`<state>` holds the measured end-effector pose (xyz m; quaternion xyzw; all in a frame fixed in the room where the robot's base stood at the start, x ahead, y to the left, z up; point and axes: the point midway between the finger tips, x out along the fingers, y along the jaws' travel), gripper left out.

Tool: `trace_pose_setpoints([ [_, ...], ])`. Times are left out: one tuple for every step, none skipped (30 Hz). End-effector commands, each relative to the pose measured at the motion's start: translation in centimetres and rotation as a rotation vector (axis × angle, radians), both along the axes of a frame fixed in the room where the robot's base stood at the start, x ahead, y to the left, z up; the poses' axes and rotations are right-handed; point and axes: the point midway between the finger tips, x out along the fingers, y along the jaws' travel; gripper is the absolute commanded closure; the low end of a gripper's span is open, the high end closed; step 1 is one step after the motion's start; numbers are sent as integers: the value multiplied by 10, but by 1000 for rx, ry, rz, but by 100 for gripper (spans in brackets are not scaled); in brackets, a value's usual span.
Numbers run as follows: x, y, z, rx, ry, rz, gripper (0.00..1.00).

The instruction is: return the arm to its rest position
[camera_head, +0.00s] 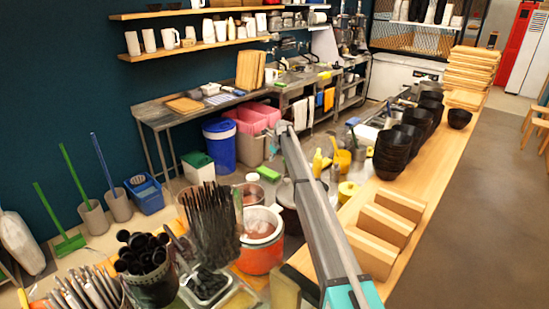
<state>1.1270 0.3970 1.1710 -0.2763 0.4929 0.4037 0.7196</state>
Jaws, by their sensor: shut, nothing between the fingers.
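My arm crosses the lower middle of the head view as a long grey link (318,210) with a teal joint at the bottom edge. It slants up and left over the work area to a pale end in front of the pink-lined bins. I cannot make out my gripper's fingers anywhere in this view.
A wooden counter (420,185) on the right holds stacked black bowls (392,153) and wooden blocks (385,232). A red-orange pot (262,240), dark sticks (210,218) and cutlery holders stand left of my arm. A steel table (165,113) lines the wall.

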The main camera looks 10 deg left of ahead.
Motion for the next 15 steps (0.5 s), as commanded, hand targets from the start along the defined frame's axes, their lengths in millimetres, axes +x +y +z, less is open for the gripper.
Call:
trace_pose_setpoints([
  [0,0,0,0,0,0,100],
  [0,0,1,0,0,0,100],
  [0,0,1,0,0,0,100],
  [0,0,2,0,0,0,100],
  [0,0,3,0,0,0,100],
  [0,0,5,0,0,0,100],
  [0,0,7,0,0,0,100],
  [0,0,9,0,0,0,100],
  [0,0,12,0,0,0,100],
  [0,0,14,0,0,0,100],
  [0,0,17,0,0,0,100],
  [0,0,21,0,0,0,100],
  [0,0,24,0,0,0,100],
  [0,0,28,0,0,0,100],
  [0,0,32,0,0,0,100],
])
